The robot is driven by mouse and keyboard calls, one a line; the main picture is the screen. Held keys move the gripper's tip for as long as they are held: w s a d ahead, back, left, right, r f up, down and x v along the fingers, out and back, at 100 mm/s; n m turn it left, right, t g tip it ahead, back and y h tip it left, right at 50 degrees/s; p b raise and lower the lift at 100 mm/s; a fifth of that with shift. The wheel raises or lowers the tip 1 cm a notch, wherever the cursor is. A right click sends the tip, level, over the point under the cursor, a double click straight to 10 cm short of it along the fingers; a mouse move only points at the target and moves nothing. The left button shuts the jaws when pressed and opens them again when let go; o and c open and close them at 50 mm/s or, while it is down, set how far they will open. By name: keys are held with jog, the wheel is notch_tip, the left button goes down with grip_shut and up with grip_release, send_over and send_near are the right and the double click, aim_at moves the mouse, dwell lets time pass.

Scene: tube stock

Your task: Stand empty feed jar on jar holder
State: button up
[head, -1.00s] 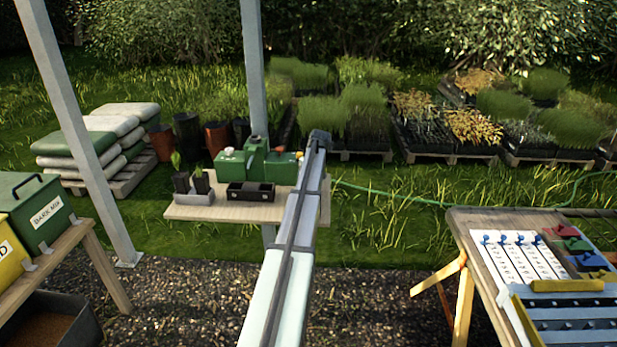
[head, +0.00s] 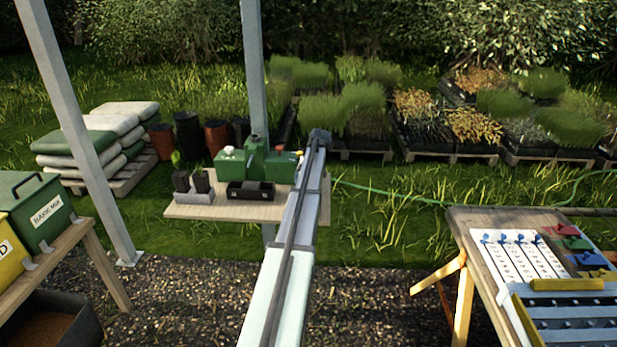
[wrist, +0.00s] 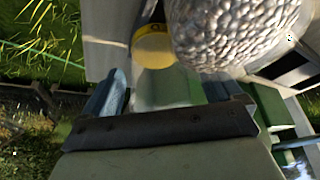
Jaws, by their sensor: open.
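In the wrist view, a round piece with a yellow band and a pale yellow face (wrist: 153,46), which may be the feed jar, lies beyond my fingertips. My gripper (wrist: 165,92) is open, its two bluish fingers apart and a blurred pale green surface between them. I cannot tell whether the fingers touch anything. In the head view my own arm hides the gripper and whatever is at it. A black two-pocket tray (head: 236,197) stands on the small wooden table; I cannot tell whether it is the jar holder.
A grey pebbly rounded mass (wrist: 235,30) sits close beside the yellow-banded piece. On the small table (head: 225,213) stand a green machine (head: 280,168) and a grey stand (head: 196,197) with two dark pots. A metal post (head: 253,80) rises behind. A workbench (head: 477,262) is at right.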

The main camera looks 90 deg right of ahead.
jog(key=v, duration=1.3)
jog(key=shift+a+r, duration=0.15)
